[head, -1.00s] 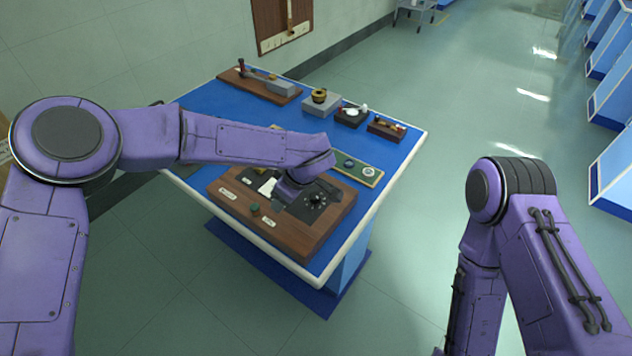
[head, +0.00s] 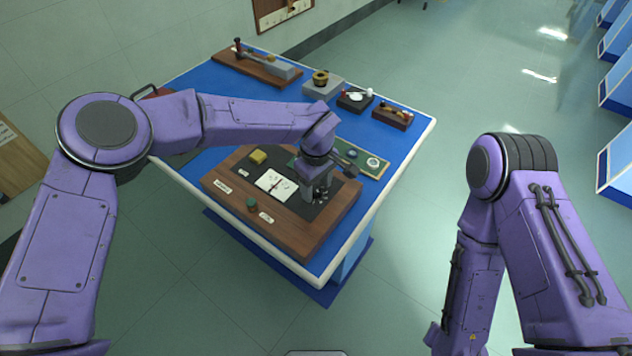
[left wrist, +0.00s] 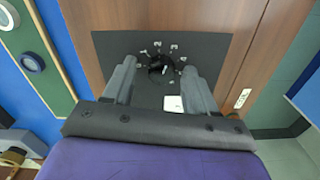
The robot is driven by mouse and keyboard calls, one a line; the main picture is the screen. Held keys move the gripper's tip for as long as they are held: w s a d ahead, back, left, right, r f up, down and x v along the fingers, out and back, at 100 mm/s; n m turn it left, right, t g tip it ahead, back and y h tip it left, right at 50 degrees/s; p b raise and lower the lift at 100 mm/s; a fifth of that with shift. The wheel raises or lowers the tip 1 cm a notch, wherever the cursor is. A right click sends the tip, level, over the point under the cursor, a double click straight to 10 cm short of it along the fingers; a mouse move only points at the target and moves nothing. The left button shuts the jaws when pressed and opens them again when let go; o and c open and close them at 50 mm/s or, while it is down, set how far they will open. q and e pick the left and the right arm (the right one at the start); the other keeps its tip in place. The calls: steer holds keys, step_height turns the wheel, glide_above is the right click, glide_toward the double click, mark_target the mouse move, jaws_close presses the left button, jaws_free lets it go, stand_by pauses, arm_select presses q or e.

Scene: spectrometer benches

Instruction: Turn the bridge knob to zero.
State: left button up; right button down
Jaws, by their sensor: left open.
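The bridge is a wooden box (head: 290,232) with a black top panel, on the blue-topped bench. Its round black bridge knob (left wrist: 160,65) shows in the left wrist view, ringed by small white marks on the panel (left wrist: 110,43). I cannot read its setting. My left gripper (head: 318,196) points down over the knob end of the panel and mostly hides the knob in the head view. In the left wrist view its open fingers (left wrist: 160,78) stand on either side of the knob, and I cannot tell whether they touch it. My right gripper is out of view.
A green strip with round dials (head: 373,162) lies behind the box. Several small instruments, including a brass-topped one (head: 321,78), stand along the bench's back.

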arm_select(q)
steer(key=shift+s+a, duration=0.1)
steer(key=shift+s, duration=0.05)
steer(key=c, duration=1.1)
steer(key=shift+o, duration=0.2)
steer(key=shift+n, duration=0.3)
steer(key=n, duration=1)
steer(key=shift+n, duration=0.4)
steer(key=n+b, duration=0.1)
steer(key=n, duration=0.4)
steer(key=n+b, duration=0.1)
steer(key=n, duration=0.4)
steer(key=shift+n+b, duration=0.4)
